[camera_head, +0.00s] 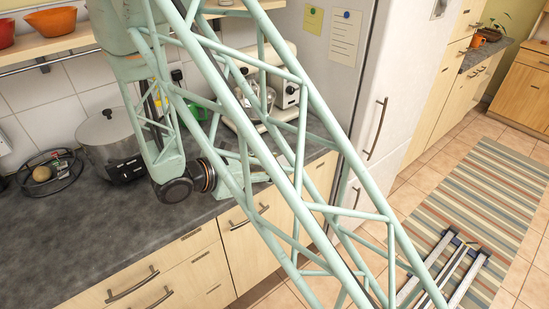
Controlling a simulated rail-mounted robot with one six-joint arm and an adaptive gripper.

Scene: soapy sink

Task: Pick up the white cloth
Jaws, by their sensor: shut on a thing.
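I cannot make out the white cloth in this view. My own pale green lattice arm crosses the picture from the lower right to the upper left. From there it bends down over the counter to a dark round wrist joint. Past the wrist a short pale green part points right, behind the lattice. I cannot make out the fingers of my gripper or anything held in them.
A grey pot (107,145) and a black wire rack (50,180) stand on the dark counter (110,235). A white appliance (290,88) stands near the fridge (400,70). Bowls (50,20) sit on a shelf. A striped rug (495,190) covers the floor.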

